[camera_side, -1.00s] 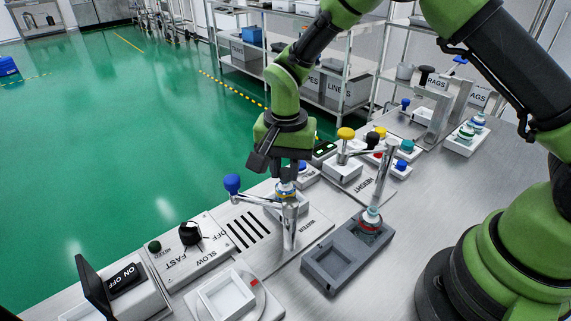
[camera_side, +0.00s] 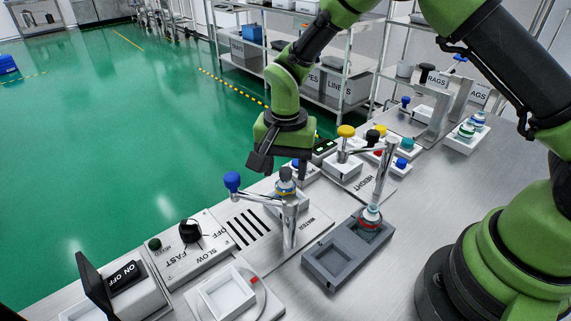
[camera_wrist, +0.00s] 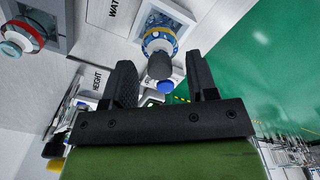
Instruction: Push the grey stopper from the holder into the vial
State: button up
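The grey stopper (camera_side: 286,173) stands upright on top of a clear vessel with a blue and yellow band (camera_side: 285,188), by the water tap. In the wrist view the stopper (camera_wrist: 160,65) lies between my two fingers, with gaps on both sides, and the banded vessel (camera_wrist: 160,42) stands in a white square tray. I cannot tell how deep the stopper sits. My gripper (camera_side: 282,168) is open around or just above it. A vial with a red ring (camera_side: 371,216) stands in one well of the dark grey block (camera_side: 325,262); the other well is empty.
The tap (camera_side: 288,225) with a blue knob (camera_side: 232,181) rises close in front of the vessel. A yellow-topped tap (camera_side: 346,132) and colored caps stand to the right. A dial box (camera_side: 188,245) and a white dish (camera_side: 228,295) lie to the left. Bench is bare at front right.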

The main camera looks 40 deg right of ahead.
jog(key=s+d+r+n+t, duration=0.1)
jog(key=s+r, duration=0.2)
jog(key=r, duration=0.4)
jog(key=s+d+r+n+t+y, duration=0.1)
jog(key=s+r, duration=0.2)
jog(key=r, duration=0.4)
jog(key=s+d+r+n+t, duration=0.1)
jog(key=s+d+r, duration=0.15)
jog(key=r, duration=0.45)
jog(key=s+r+n+t+y, duration=0.1)
jog(key=s+n+t, duration=0.2)
jog(key=s, duration=0.9)
jog(key=shift+d+r+t, duration=0.35)
jog(key=shift+d+t, duration=0.05)
jog(key=shift+t, duration=0.2)
jog(key=shift+s, duration=0.1)
